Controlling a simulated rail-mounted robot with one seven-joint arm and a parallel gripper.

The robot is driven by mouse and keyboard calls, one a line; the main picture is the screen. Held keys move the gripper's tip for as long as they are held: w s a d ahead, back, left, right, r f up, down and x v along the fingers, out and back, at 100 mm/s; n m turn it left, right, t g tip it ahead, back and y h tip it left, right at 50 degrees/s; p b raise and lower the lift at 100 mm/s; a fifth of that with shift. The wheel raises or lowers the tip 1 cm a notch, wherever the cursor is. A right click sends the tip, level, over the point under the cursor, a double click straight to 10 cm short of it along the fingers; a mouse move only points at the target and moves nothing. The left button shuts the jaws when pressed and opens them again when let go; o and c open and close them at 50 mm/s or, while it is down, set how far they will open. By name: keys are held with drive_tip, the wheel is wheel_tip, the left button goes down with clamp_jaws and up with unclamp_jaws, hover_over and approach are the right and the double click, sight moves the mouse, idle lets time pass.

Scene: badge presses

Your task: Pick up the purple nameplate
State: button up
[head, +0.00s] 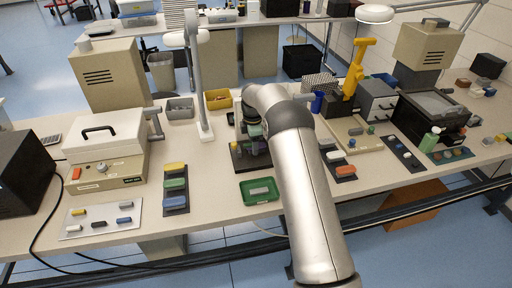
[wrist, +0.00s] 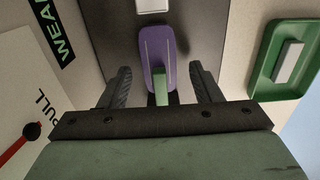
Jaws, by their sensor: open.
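The purple nameplate (wrist: 158,48) lies on a dark board (wrist: 205,30) in the wrist view, long and rounded, pointing toward my gripper. A small green upright piece (wrist: 161,86) shows at its near end; I cannot tell whether it is part of the plate. My gripper (wrist: 163,78) is open, one finger on each side of the nameplate's near end, with gaps visible on both sides. In the head view my gripper (head: 252,148) is low over the dark board (head: 236,153), and the nameplate cannot be made out there.
A green tray (head: 244,199) holding a grey plate stands just right of the board; it also shows in the wrist view (wrist: 262,75). A white piece (wrist: 152,6) lies beyond the nameplate. A lamp post (head: 203,100) stands left of my arm. A cream press (head: 105,150) is further left.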

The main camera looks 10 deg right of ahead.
drive_tip(key=c, duration=1.1)
drive_tip(key=shift+c, duration=0.2)
